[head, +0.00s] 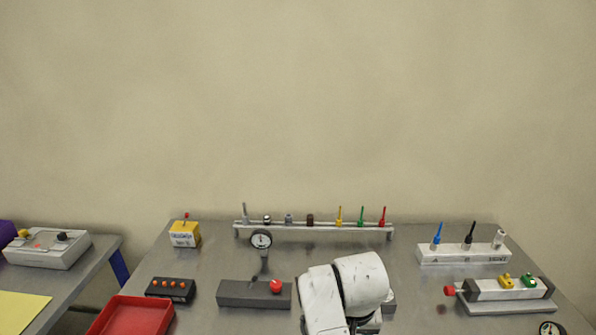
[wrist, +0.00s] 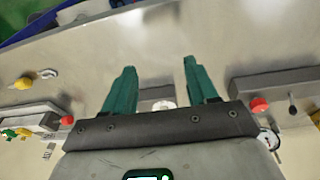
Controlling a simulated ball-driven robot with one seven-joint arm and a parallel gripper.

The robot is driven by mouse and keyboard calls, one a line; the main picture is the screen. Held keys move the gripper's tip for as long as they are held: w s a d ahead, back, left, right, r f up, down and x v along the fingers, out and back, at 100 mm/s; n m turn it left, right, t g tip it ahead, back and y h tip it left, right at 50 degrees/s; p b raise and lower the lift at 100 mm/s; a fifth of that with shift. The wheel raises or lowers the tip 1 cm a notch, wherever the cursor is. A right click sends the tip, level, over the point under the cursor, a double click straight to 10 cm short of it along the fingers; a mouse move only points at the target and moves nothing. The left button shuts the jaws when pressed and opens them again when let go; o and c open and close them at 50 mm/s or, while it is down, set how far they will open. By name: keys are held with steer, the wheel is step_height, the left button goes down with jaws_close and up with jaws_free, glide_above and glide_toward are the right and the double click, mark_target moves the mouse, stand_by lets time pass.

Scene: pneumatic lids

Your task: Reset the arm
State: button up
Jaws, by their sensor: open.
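My gripper (wrist: 158,72) shows in the wrist view with two teal fingers spread apart. It is open, with nothing held between the fingers. A small white round part (wrist: 163,105) on a grey block lies beyond the fingers, partly hidden by the gripper's dark bar. In the head view my white arm stands at the front middle of the grey metal table (head: 400,262). My gripper itself is hidden there.
A dark grey block with a red knob (head: 250,293) stands just left of my arm. A red tray (head: 135,316) is at the front left. A rail with several coloured fittings (head: 310,225) runs along the back. A cylinder unit (head: 505,290) is at the right.

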steer(key=s+d+f, duration=0.3)
steer(key=s+d, duration=0.1)
steer(key=d, duration=0.4)
steer(key=s+d+f+t, duration=0.15)
steer(key=s+d, duration=0.25)
steer(key=s, duration=0.6)
steer(key=s+d+r+t, duration=0.1)
steer(key=s+d+t, duration=0.15)
steer(key=s, duration=0.65)
steer(key=s+d+f+g+b, duration=0.2)
steer(key=s+f+g, duration=0.3)
steer(key=s+f, duration=0.5)
steer(key=shift+s+b, duration=0.35)
steer(key=shift+b, duration=0.4)
steer(key=shift+d, duration=0.1)
